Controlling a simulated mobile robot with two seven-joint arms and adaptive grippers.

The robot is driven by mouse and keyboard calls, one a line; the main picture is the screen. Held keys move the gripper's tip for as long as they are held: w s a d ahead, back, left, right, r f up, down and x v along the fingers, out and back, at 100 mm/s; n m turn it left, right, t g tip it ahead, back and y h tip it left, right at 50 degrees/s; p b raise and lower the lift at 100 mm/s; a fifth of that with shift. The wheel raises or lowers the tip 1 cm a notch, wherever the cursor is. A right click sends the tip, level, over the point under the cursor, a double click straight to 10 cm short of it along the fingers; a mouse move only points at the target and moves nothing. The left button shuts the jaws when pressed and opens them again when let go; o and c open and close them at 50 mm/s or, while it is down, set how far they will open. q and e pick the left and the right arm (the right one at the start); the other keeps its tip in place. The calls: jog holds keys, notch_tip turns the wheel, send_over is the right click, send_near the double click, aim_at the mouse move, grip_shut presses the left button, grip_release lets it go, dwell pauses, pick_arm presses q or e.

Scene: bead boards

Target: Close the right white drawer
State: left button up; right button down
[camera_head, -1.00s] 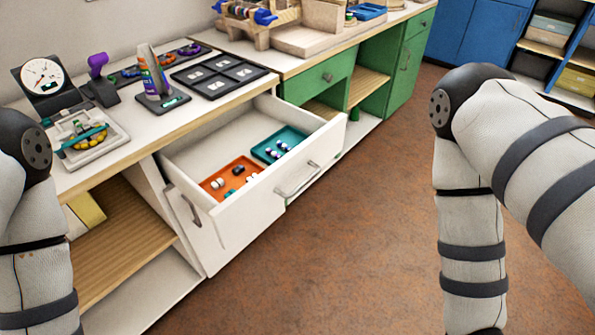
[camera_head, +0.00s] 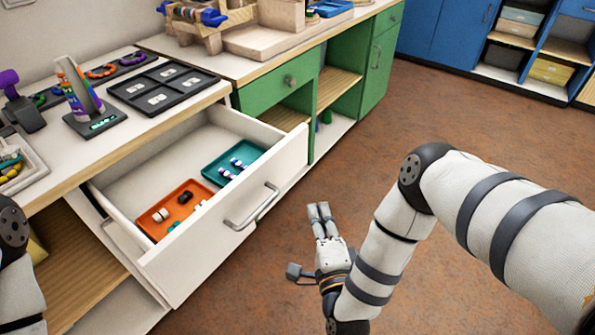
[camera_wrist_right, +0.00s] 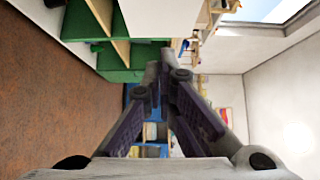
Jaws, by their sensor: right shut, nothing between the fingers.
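The white drawer (camera_head: 220,251) stands pulled out from the white cabinet in the head view. Its front carries a metal bar handle (camera_head: 252,207). An orange tray (camera_head: 150,225) and a teal tray (camera_head: 216,163) with small beads lie inside it. My right gripper (camera_head: 319,207) is in front of the drawer, to the right of the handle and apart from it. Its fingers are together and empty; they also show in the right wrist view (camera_wrist_right: 160,72). Of my left arm only a part shows at the left edge; its gripper is out of view.
The white cabinet's wooden-edged top (camera_head: 150,128) holds a black divided tray (camera_head: 163,88) and bead stands. A green cabinet (camera_head: 280,92) adjoins on the right. Blue shelving (camera_head: 470,35) stands at the back right. The brown floor (camera_head: 440,115) around my right gripper is clear.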

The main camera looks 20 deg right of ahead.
pick_arm(q)
jog(key=s+f+g+b, duration=0.1)
jog(key=s+f+b, duration=0.2)
jog(key=s+f, duration=0.1)
jog(key=shift+s+f+g+b, duration=0.15)
jog(key=shift+f+g+b, duration=0.15)
jog(key=shift+f, duration=0.05)
pick_arm(e)
jog(key=w, duration=0.4)
jog(key=w+a, duration=0.1)
jog(key=w, duration=0.7)
jog(key=shift+w+a+f, duration=0.1)
jog(key=shift+w+a, duration=0.1)
jog(key=shift+a, duration=0.05)
pick_arm(q)
jog(key=shift+a, duration=0.1)
